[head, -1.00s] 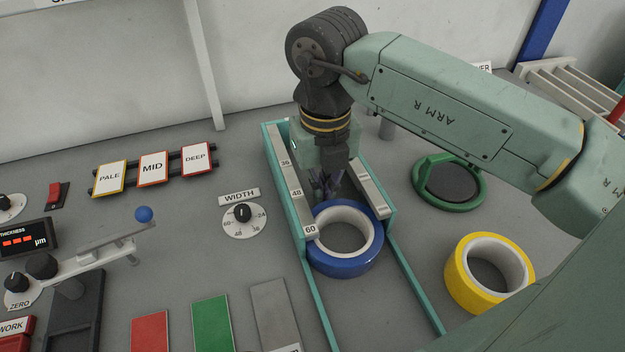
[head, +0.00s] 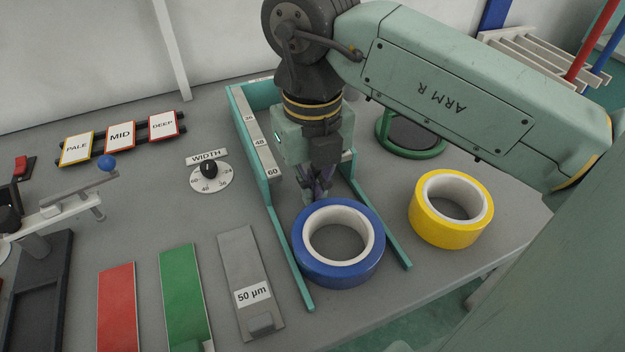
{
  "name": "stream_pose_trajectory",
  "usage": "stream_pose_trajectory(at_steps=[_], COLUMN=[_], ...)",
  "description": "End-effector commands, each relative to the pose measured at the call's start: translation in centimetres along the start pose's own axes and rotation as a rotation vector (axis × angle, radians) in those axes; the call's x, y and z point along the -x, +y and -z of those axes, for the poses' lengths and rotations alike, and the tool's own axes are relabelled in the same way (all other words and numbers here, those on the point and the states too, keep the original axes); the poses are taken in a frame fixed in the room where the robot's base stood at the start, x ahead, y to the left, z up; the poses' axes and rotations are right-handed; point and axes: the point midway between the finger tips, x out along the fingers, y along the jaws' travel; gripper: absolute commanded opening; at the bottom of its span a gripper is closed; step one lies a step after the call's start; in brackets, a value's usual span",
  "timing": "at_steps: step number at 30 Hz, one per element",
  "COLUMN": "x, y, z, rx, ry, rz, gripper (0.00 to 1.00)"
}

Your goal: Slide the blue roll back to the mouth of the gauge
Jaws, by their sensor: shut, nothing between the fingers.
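The blue roll (head: 338,274) lies flat between the two thin teal rails in front of the gauge (head: 256,140). It is clear of the gauge's walls, past the mouth at the 60 mark, and near the front ends of the rails. My gripper (head: 316,194) is shut and empty, pointing down at the roll's far side, between the gauge and the roll. The fingertips are close to the roll's far edge; whether they touch it I cannot tell. My gripper and wrist hide much of the gauge's channel and its right wall.
A yellow roll (head: 448,230) lies to the right of the rails. A green ring holder (head: 411,151) stands behind it, partly hidden by my arm. Red (head: 117,308), green (head: 185,292) and grey 50 µm (head: 241,265) plates lie to the left. The table's front edge is near the rail ends.

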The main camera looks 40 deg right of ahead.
Motion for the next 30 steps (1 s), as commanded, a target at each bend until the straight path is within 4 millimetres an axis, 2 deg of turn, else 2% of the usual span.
stream_pose_trajectory(at_steps=[5,18,22,30], x=[0.4,6.8,7.5,7.5], y=[0.0,0.0,0.0,0.0], z=[-0.1,-0.1,-0.1,0.0], rx=[-0.001,-0.001,0.0,0.0], ry=[-0.001,-0.001,0.0,0.0], rz=[0.0,0.0,0.001,0.0], gripper=[0.0,0.0,0.0,0.0])
